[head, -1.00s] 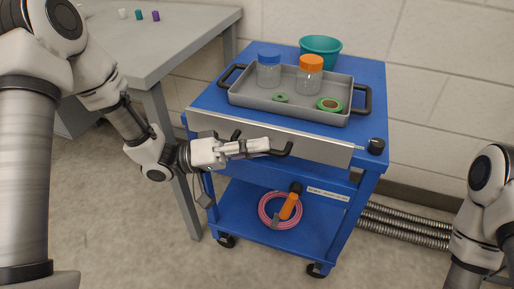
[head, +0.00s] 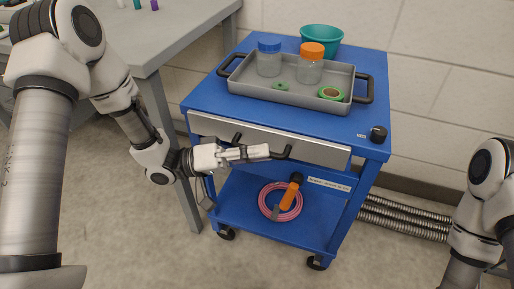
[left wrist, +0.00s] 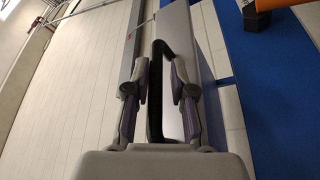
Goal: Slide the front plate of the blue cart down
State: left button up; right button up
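The blue cart (head: 352,142) stands in front of me. Its grey front plate (head: 320,150) lies across the front, with its top edge below the blue rim of the cart top. A black bar handle (head: 287,153) sticks out from the plate. My left gripper (head: 264,151) is at this handle, its fingers lying along the bar. In the left wrist view, the black handle (left wrist: 156,95) runs between the fingers of my left gripper (left wrist: 160,75), which are drawn in around it; contact on both sides is hard to make out. My right arm shows at the right edge, its gripper out of frame.
On the cart top are a grey tray (head: 285,97) with jars and green tape, a teal bowl (head: 322,38) and a black knob (head: 378,134). A grey table (head: 160,40) stands left.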

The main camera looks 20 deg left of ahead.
pick_arm(q)
jog(key=shift+w, duration=0.1)
dwell(0.3)
jog(key=shift+a, duration=0.25)
jog(key=v, duration=1.1)
jog(key=shift+a, duration=0.25)
jog(key=shift+f, duration=0.1)
